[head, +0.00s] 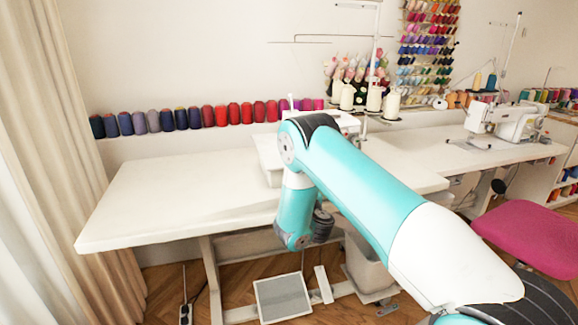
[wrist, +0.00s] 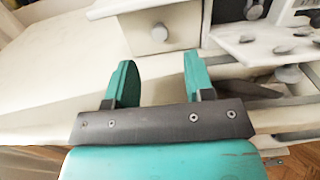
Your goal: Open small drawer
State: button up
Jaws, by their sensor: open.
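In the head view my arm covers the gripper and most of the sewing machine area; the small drawer cannot be made out there.
The white table (head: 160,190) is clear on the left. Thread spools (head: 180,118) line the wall. A pink stool (head: 530,232) stands at right.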

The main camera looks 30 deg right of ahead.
jog(key=p, duration=0.2)
jog(key=w+p, duration=0.1)
jog(key=p, duration=0.1)
jog(key=shift+w+d+r, duration=0.25)
jog(key=shift+r, duration=0.15)
jog(key=shift+w+d+f+p, duration=0.1)
jog(key=shift+w+d+p, duration=0.2)
jog(key=shift+w+p, duration=0.5)
jog(key=shift+w+d+p, duration=0.1)
jog(key=shift+w+p, duration=0.45)
jog(key=shift+p, duration=0.65)
jog(key=shift+w+d+f, duration=0.15)
jog(key=shift+w+f, duration=0.05)
jog(key=shift+w, duration=0.15)
jog(key=shift+x, duration=1.05)
jog(key=shift+f, duration=0.1)
grip_shut()
